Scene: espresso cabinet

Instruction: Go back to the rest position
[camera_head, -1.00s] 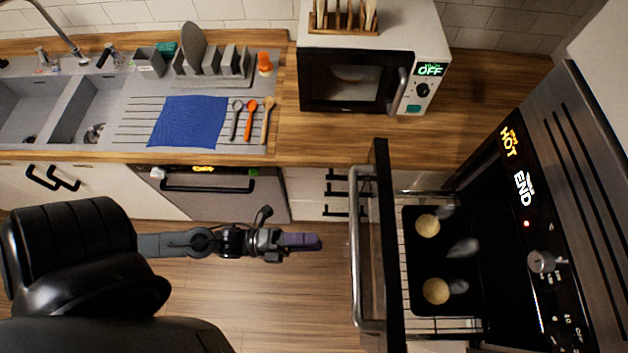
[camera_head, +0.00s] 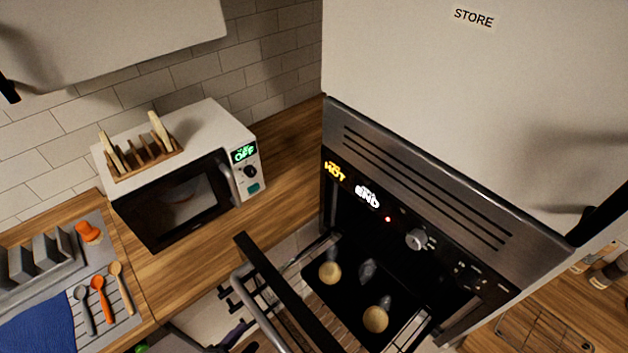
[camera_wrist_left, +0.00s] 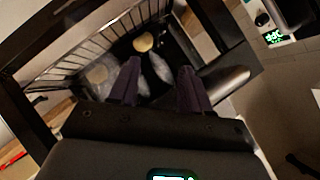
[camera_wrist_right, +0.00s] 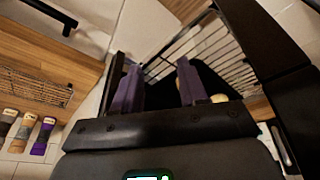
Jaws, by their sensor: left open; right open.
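My left gripper (camera_wrist_left: 160,84) shows two purple fingers spread apart with nothing between them.
The oven panel (camera_head: 420,240) reads HOT and END. A microwave (camera_head: 175,205) reading OFF stands on the wooden counter with a toast rack (camera_head: 145,160) on top. Spoons and a blue cloth (camera_head: 40,325) lie at left. Jars (camera_wrist_right: 25,130) and a wire rack (camera_wrist_right: 35,85) are on the right side.

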